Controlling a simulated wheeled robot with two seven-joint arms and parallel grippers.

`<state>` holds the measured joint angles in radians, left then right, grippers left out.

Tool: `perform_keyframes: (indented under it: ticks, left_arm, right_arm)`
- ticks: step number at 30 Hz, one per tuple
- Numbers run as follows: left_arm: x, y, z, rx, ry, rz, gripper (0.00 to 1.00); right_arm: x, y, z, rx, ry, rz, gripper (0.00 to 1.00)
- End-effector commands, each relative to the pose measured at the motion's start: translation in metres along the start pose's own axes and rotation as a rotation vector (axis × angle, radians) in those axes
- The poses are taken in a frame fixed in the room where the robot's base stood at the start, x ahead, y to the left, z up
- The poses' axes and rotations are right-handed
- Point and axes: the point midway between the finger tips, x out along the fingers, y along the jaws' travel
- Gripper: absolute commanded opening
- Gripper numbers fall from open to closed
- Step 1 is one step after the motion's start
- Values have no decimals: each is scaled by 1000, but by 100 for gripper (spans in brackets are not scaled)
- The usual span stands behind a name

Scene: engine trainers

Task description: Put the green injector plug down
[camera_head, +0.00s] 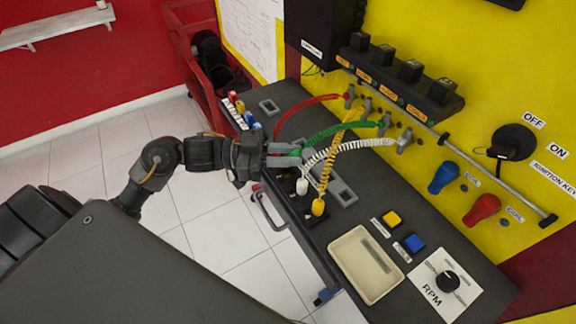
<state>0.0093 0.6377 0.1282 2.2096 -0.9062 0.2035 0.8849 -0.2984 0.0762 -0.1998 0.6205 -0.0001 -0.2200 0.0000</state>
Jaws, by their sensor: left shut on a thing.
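My left gripper (291,155) reaches in from the left over the dark bench top and is shut on the green injector plug (296,153). Most of the plug is hidden between the fingers. Its coiled green cable (345,127) runs up and right to a grey connector (384,122) by the yellow panel. I cannot tell how high the plug is above the bench. A white plug (302,187) and a yellow plug (318,208) stand just below the gripper. My right gripper is not in view.
Red (305,103), yellow (338,153) and white (352,145) coiled cables crowd the gripper's right side. A shallow beige tray (340,253), yellow (392,217) and blue (413,243) buttons and an RPM knob (448,281) lie nearer. A red cart (196,58) stands beyond the bench.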

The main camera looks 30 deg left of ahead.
Motion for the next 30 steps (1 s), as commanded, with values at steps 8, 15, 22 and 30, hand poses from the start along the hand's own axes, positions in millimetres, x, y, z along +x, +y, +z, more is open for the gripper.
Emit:
perform_keyframes:
  ticks: [8,15,22,30]
  left_arm:
    - [1,-8,10,2,0,-1,0]
    - [1,-11,40,-4,0,-1,0]
    - [1,-10,46,2,1,0,0]
    - [1,-10,48,1,0,-1,29]
  right_arm:
    - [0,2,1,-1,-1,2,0]
    - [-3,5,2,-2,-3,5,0]
    - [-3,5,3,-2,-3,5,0]
    - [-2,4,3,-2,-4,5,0]
